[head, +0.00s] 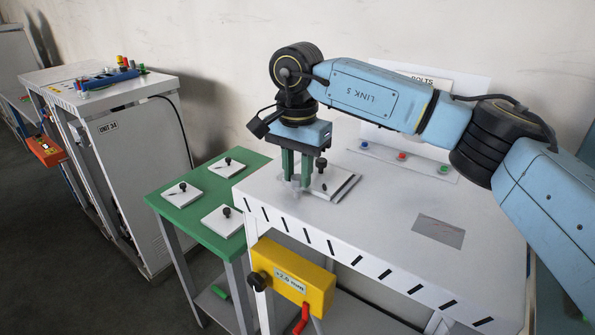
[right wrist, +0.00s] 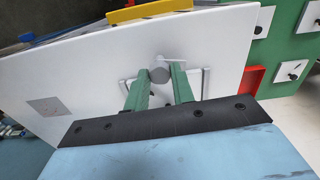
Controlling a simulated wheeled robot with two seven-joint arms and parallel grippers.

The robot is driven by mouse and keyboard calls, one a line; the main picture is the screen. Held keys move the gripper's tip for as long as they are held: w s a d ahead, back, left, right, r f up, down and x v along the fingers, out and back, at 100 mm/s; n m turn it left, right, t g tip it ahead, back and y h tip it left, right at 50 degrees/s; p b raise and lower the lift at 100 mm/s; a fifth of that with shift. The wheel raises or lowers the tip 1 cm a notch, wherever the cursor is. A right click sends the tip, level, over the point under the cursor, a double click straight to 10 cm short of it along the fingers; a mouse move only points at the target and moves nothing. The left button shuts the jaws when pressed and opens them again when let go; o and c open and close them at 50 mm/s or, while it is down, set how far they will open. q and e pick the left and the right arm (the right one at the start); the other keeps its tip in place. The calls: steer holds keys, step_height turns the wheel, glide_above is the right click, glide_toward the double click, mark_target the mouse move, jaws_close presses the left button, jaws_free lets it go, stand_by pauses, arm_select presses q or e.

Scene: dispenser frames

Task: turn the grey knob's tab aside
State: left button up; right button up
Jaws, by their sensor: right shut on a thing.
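The grey knob (right wrist: 160,75) shows between the two green fingers of my right gripper (right wrist: 158,80) in the right wrist view. A pale strip, which looks like its tab, runs from it to the right. In the head view my right gripper (head: 296,181) points straight down at the left end of the white bench top. Its fingers are shut on the grey knob, of which only pale grey parts (head: 297,187) show around the fingertips. Which way the tab points is hard to tell there. My left gripper is not in view.
A white plate (head: 343,186) with a black knob lies just right of the fingers on the white bench (head: 400,250). A yellow box (head: 292,278) with a red handle hangs on the bench front. A green table (head: 185,210) with several white plates stands left.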

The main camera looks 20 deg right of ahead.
mark_target(297, 177)
steer(key=shift+r+n, duration=0.1)
steer(key=shift+n, duration=1)
steer(key=o, duration=1)
step_height(297, 177, up, 13)
steer(key=shift+r+b, duration=0.15)
steer(key=shift+b, duration=0.25)
